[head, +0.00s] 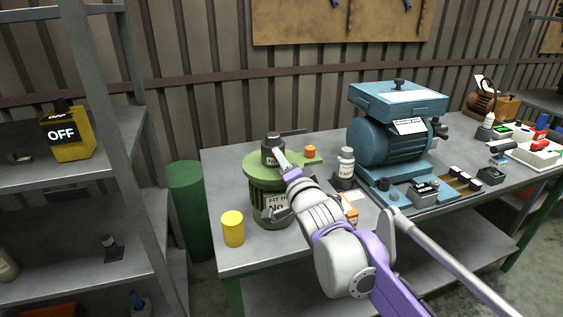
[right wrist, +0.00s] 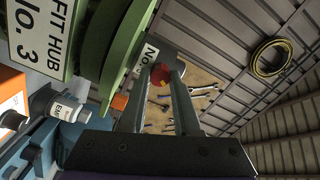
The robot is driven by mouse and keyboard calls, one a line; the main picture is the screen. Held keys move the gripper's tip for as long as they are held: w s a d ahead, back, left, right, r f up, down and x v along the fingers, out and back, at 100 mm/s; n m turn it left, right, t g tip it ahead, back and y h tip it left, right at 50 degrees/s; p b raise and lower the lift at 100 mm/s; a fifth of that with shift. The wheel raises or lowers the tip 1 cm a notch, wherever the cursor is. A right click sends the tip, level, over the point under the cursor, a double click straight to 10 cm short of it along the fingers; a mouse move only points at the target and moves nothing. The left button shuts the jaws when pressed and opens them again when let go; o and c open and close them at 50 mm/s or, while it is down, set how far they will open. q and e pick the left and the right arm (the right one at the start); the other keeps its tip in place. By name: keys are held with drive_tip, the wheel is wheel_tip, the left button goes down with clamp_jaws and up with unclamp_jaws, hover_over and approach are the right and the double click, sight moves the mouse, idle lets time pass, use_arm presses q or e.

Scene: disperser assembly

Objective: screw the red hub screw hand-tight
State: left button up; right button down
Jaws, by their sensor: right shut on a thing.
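The red hub screw (right wrist: 161,75) shows in the right wrist view between the fingertips of my right gripper (right wrist: 163,72). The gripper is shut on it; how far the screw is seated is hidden. In the head view my right gripper (head: 287,168) reaches the dark grey cylindrical hub (head: 271,143) on top of the green stand (head: 262,172), and the screw cannot be made out there. The stand carries a white label reading "FIT HUB No. 3" (right wrist: 44,35). My left gripper is not in view.
A yellow cylinder (head: 233,228) stands left of the green stand. An orange block (head: 310,151) is on the stand's side arm. A white bottle (head: 346,163) and a blue motor machine (head: 390,140) stand to the right.

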drive_tip(key=c, duration=0.6)
unclamp_jaws()
drive_tip(key=shift+s, duration=0.1)
drive_tip(key=v, duration=1)
drive_tip(key=shift+s+d, duration=0.15)
drive_tip(key=shift+s, duration=0.15)
